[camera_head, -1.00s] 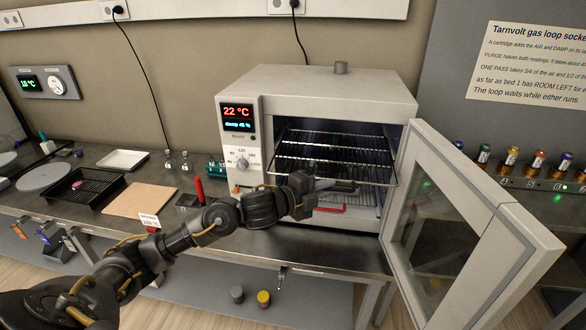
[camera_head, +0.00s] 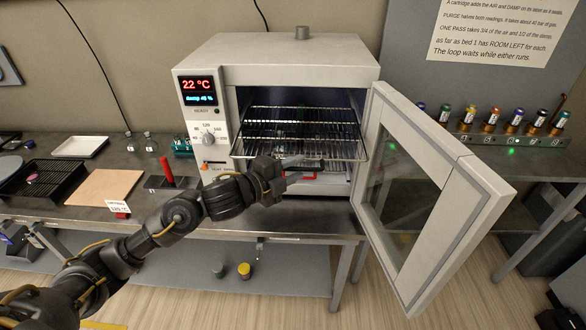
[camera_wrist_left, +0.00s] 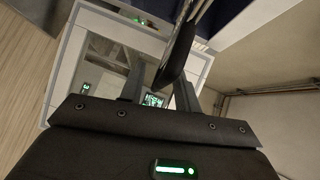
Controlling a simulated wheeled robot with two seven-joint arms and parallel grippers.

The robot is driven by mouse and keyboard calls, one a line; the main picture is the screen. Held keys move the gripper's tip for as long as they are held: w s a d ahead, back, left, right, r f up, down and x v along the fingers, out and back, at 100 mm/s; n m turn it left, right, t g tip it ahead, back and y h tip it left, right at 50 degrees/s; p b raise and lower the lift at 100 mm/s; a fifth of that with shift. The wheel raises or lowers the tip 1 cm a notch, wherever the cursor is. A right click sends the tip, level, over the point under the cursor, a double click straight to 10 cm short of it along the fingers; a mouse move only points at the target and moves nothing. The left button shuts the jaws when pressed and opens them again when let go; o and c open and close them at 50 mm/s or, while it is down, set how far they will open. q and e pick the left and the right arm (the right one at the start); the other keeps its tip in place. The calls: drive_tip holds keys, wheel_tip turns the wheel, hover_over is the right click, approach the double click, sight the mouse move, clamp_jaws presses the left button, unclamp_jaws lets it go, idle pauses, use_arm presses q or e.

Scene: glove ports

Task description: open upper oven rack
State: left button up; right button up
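The oven (camera_head: 285,60) stands on the bench with its glass door (camera_head: 410,190) swung wide open to the right. Inside are wire racks; the upper rack (camera_head: 300,114) lies across the opening, and a lower wire shelf (camera_head: 335,152) reaches the front. My left gripper (camera_head: 296,171) is in front of the opening, just below the shelf's front edge, its fingers apart. In the left wrist view, a dark rounded bar (camera_wrist_left: 176,55) lies by the gap between the fingers (camera_wrist_left: 160,90), with rack wires beyond; contact cannot be told. My right gripper is not in view.
A red handle (camera_head: 302,175) shows low in the oven, behind my gripper. Left on the bench are a tan board (camera_head: 104,187), a black tray (camera_head: 40,182) and a red-handled tool (camera_head: 167,172). Coloured cartridges (camera_head: 491,120) stand right, behind the door.

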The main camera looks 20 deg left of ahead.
use_arm(q)
drive_tip(key=shift+a, duration=0.1)
drive_tip(key=shift+s+a, duration=0.15)
drive_tip(key=shift+s, duration=0.15)
drive_tip(key=b+v, duration=0.2)
drive_tip(key=v, duration=0.8)
